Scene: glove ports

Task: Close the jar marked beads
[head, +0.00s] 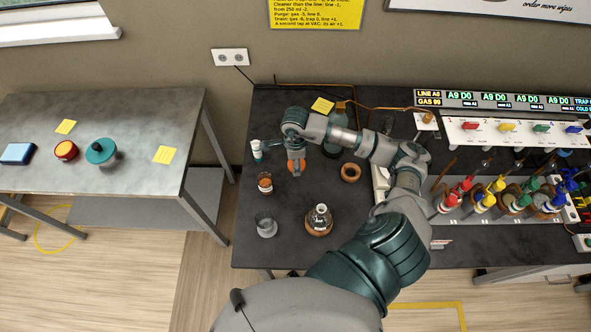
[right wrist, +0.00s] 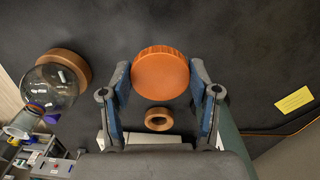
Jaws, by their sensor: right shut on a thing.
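My right gripper (head: 296,166) points down over the dark bench, left of centre in the head view. It is shut on an orange ridged lid (right wrist: 160,74), whose round top shows between the two fingers in the right wrist view. The lid also shows as a small orange patch under the gripper in the head view (head: 295,169). Whether a jar is beneath the lid is hidden. A small amber jar (head: 265,184) with a pale label stands just left of the gripper; its marking is too small to read. My left gripper is not in view.
A round flask (head: 320,216) sits in a cork ring, with a clear beaker (head: 266,227) to its left. An empty cork ring (head: 350,172) lies right of the gripper. A rack of coloured valves (head: 505,196) fills the bench's right side. A separate table (head: 120,120) stands left.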

